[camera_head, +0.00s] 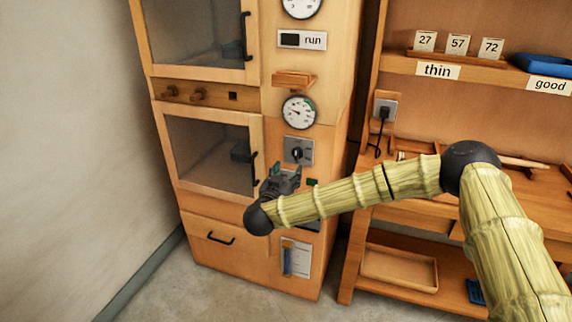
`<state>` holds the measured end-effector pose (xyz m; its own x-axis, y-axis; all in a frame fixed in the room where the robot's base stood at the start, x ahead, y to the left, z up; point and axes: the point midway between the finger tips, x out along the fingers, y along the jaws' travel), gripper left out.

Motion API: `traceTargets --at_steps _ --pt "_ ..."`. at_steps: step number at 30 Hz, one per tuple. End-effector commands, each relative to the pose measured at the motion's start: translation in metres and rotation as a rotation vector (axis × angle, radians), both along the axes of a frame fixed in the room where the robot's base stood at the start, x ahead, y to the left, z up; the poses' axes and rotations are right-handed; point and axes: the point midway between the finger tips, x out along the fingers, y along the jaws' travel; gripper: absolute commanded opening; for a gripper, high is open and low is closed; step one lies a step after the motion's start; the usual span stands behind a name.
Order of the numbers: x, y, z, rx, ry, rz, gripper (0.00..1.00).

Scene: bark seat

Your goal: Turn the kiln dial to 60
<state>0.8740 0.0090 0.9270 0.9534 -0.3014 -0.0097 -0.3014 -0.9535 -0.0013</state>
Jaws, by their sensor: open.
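The kiln (230,246) is a tall wooden cabinet with two glass doors on its left side. A black dial knob (297,154) sits on a grey square plate on its right-hand panel. Above the plate is a round white gauge (299,111) with a dark needle and a green band; its numbers are too small to read. My gripper (284,172) is open, just below and left of the knob, and looks empty. I cannot tell whether it touches the plate.
A "run" label (313,40) and a small wooden ledge (293,79) are above the gauge. Black door handles (254,168) stick out at left. A shelf (470,73) at right holds number cards (457,44) and a blue tray (545,66). Bare floor (160,290) lies in front.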

Motion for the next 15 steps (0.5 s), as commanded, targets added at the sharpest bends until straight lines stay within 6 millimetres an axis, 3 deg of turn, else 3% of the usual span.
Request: traceTargets --at_steps 8,15 --pt "0.018 0.011 0.01 -0.003 -0.009 -0.015 0.54" --pt "0.053 0.005 0.01 -0.003 -0.01 -0.008 0.54"
